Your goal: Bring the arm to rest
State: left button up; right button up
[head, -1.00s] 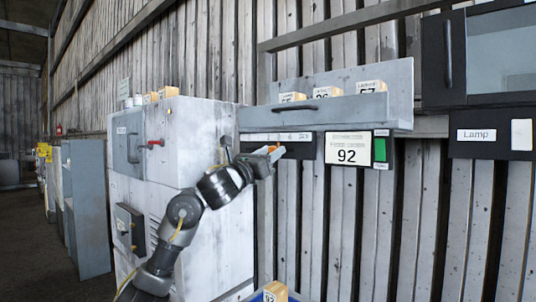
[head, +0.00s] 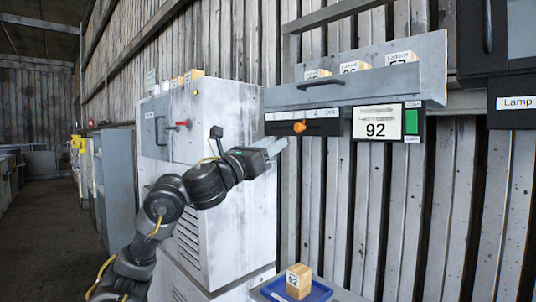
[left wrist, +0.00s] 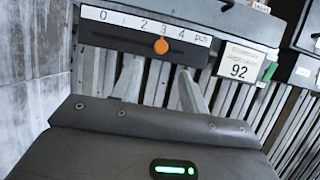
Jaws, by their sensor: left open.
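My left arm comes in from the left in the head view. My left gripper (head: 275,147) is open and empty, just below and left of the slider panel (head: 325,128). The orange slider knob (head: 299,127) is clear of the fingers in that view. In the left wrist view both fingers of the left gripper (left wrist: 160,88) stand apart, with nothing between them. The orange knob (left wrist: 161,46) shows beyond them, near the 3 on the scale (left wrist: 145,25). My right gripper is not in view.
A grey cabinet (head: 230,115) with a red handle stands behind my arm. A sign reading 92 (head: 376,130) and a shelf (head: 350,88) with several labelled blocks are on the wall. Below, a wooden block (head: 299,281) stands in a blue tray (head: 322,292).

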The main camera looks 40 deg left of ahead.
pick_arm(q)
jog(key=shift+s+f, duration=0.1)
jog(key=shift+s, duration=0.1)
jog(key=shift+f, duration=0.1)
dwell(0.4)
